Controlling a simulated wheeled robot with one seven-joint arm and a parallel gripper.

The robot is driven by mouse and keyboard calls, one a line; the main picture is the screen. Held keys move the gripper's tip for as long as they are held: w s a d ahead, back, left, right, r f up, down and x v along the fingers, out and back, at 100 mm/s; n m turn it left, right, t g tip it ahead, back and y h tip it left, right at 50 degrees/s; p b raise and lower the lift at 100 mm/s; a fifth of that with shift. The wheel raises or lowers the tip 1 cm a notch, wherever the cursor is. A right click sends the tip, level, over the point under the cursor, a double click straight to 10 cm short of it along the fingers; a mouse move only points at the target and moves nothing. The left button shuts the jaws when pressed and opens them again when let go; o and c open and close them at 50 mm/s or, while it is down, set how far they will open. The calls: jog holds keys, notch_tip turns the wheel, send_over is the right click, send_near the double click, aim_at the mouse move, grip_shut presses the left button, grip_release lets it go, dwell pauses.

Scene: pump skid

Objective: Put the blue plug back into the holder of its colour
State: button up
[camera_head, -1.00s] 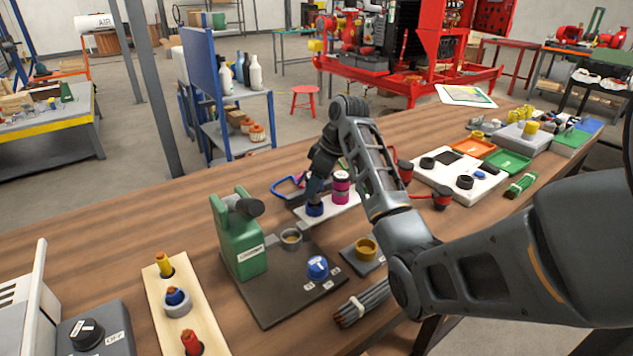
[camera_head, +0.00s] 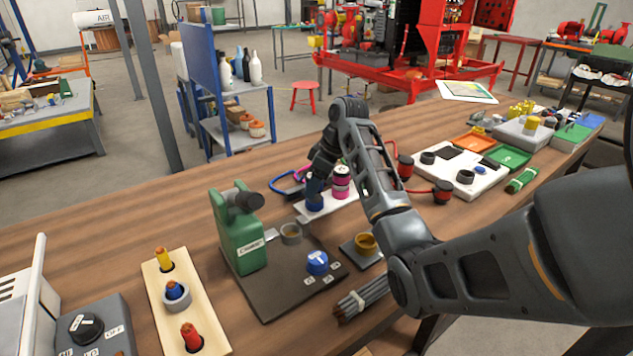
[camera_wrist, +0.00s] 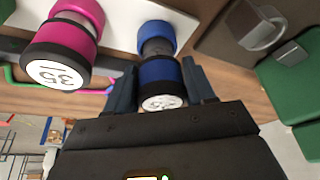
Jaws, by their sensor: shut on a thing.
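In the wrist view, the blue plug (camera_wrist: 160,77) has a blue band and a white printed end face. My gripper (camera_wrist: 160,92) is shut on it, one finger on each side. The plug lines up with the blue ring holder (camera_wrist: 157,36); a grey neck shows between them. I cannot tell how far the neck is inside the ring. In the head view, my gripper (camera_head: 318,178) is above the blue holder (camera_head: 315,203) on the white rack (camera_head: 348,204), and partly hides the plug.
A pink plug (camera_wrist: 58,54) marked 35 stands in its pink holder close beside the blue one. A white board (camera_head: 450,178) with red-ended parts lies to the right.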

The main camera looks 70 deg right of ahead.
jog(key=shift+f, duration=0.6)
jog(key=o, duration=1.4)
jog(key=shift+c, duration=0.2)
jog(key=shift+r, duration=0.1)
jog(key=v, duration=0.7)
jog(key=shift+r, duration=0.35)
jog(key=shift+s+f, duration=0.1)
jog(key=shift+s, duration=0.15)
